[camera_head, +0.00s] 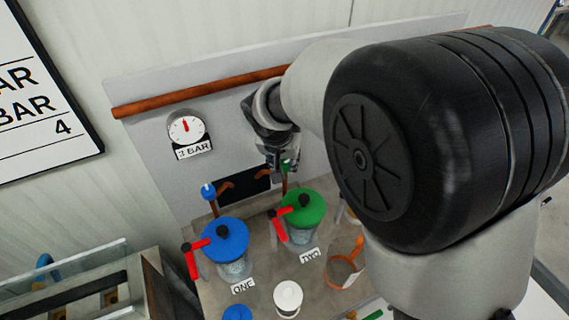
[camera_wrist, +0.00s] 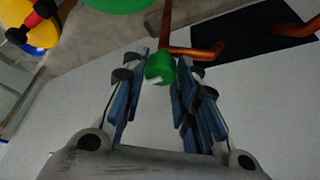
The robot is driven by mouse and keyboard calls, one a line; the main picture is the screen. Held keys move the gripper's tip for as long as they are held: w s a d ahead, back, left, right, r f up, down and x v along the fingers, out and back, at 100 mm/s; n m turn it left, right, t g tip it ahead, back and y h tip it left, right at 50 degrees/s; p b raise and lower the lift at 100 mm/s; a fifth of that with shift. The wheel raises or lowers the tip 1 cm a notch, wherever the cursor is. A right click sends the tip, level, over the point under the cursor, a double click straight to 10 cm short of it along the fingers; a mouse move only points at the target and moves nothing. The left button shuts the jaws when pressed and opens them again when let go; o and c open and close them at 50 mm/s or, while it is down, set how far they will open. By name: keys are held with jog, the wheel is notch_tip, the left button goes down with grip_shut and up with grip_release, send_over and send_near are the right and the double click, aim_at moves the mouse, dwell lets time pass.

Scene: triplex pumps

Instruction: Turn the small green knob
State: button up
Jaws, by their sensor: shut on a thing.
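The small green knob (camera_wrist: 160,68) shows in the wrist view, on a thin copper pipe (camera_wrist: 168,25), with a pale mark on its near side. My gripper (camera_wrist: 160,80) has its blue-padded fingers on both sides of the knob and is shut on it. In the head view my gripper (camera_head: 285,160) points down in front of the grey back panel, above the green-lidded pump; the knob is mostly hidden there by my fingers.
Below stand a green-lidded pump (camera_head: 305,208) labelled TWO and a blue-lidded pump (camera_head: 226,240) labelled ONE, both with red handles. A small blue knob (camera_head: 208,191) is to the left. A gauge (camera_head: 186,128) marked 3 BAR hangs on the panel. A copper pipe (camera_head: 200,91) crosses above.

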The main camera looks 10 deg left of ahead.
dwell(0.3)
jog(key=o, duration=1)
jog(key=v, duration=1.2)
